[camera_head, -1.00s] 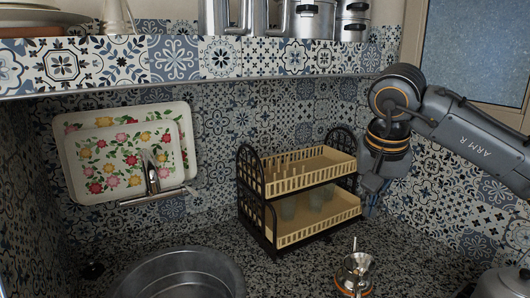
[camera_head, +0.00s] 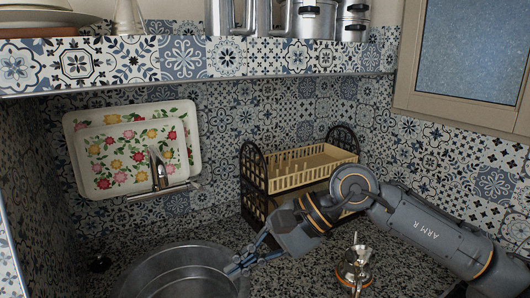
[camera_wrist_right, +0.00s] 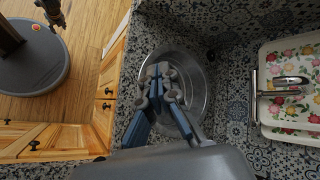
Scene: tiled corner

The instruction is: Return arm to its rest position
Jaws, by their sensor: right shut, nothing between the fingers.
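My right arm (camera_head: 425,230) comes in from the right and reaches left across the speckled counter.
The metal basin (camera_head: 175,272) is sunk in the counter. A dark two-tier rack (camera_head: 254,180) stands behind my right arm, partly covered. A small metal pot (camera_head: 354,267) stands close below the arm. A flowered tray (camera_head: 186,130) leans on the wall; a tiled shelf (camera_head: 240,55) overhangs.

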